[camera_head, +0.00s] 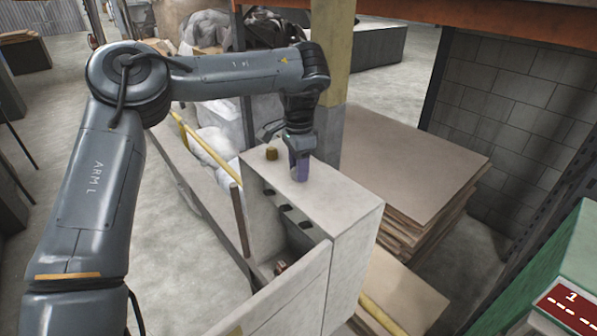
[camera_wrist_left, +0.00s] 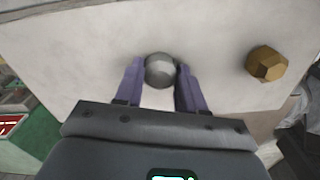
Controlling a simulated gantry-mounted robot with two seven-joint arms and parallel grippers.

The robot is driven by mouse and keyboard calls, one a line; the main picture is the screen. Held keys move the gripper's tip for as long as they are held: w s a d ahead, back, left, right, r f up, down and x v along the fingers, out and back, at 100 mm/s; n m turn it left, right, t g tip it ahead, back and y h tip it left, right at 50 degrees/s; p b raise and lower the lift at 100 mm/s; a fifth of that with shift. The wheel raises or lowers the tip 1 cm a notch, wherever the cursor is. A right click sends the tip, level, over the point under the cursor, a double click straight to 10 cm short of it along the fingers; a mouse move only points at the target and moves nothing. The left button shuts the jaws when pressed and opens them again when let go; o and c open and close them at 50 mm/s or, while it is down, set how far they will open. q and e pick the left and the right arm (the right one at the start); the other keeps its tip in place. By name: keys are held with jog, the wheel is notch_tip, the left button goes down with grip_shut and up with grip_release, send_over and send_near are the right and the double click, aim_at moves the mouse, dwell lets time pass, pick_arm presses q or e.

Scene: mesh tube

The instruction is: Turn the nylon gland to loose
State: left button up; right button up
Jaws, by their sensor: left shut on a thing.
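The grey gland (camera_wrist_left: 159,70), which looks like the nylon one, stands on the flat top of the pale enclosure (camera_head: 340,205). My left gripper (camera_head: 299,172) reaches down to this top from above. In the left wrist view its purple fingers (camera_wrist_left: 160,82) are shut on the grey gland, one on each side. In the head view the fingers hide the grey gland. A brass-coloured gland (camera_head: 271,153) stands apart to the left of my gripper; it also shows to the right in the left wrist view (camera_wrist_left: 266,64). My right gripper is not in view.
The enclosure's front is open, with dark holes inside and a door panel (camera_head: 290,295) swung outward. A yellow and grey post (camera_head: 332,90) rises close behind my gripper. Stacked boards (camera_head: 410,165) lie to the right. A green box (camera_head: 560,270) stands at the far right.

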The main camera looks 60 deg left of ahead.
pick_arm(q)
jog(key=n+b, duration=0.2)
jog(key=n, duration=0.2)
jog(key=shift+n, duration=0.3)
jog(key=n+b, duration=0.1)
jog(key=n, duration=0.3)
jog(key=shift+b, duration=0.3)
jog(key=shift+r+n, duration=0.1)
jog(key=shift+n, duration=0.2)
jog(key=o, duration=1)
jog(key=shift+o, duration=0.2)
notch_tip(320, 180, up, 11)
jog(key=p, duration=0.5)
jog(key=shift+p, duration=0.35)
